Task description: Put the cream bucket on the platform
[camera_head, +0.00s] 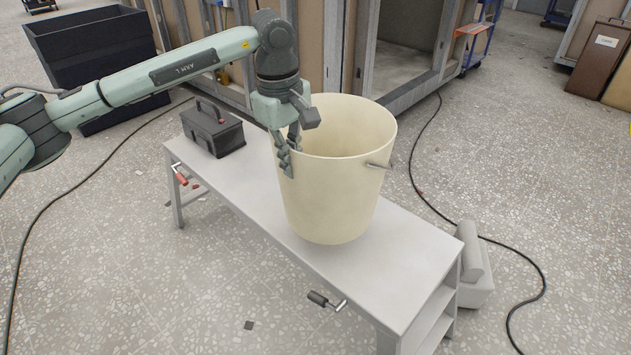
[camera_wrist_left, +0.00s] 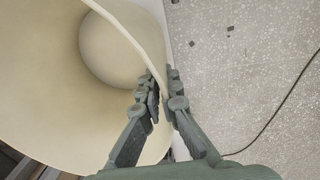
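The cream bucket (camera_head: 333,195) is upright over the grey-white platform (camera_head: 405,285), right of its middle. Its base appears at the level of the platform top; I cannot tell whether it fully rests there. My left gripper (camera_head: 288,155) is at the bucket's left rim, pointing down, one finger inside and one outside. In the left wrist view the fingers of the left gripper (camera_wrist_left: 164,98) pinch the wall of the bucket (camera_wrist_left: 60,75) close on both sides. The bucket's inside looks empty where it shows. My right gripper is not in view.
A dark toolbox (camera_head: 213,130) stands on the platform's left end. A clamp handle (camera_head: 325,300) sticks out at the front edge. A black bin (camera_head: 95,50) stands behind left. Black cables (camera_head: 440,190) cross the floor. Bare platform shows right of the bucket.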

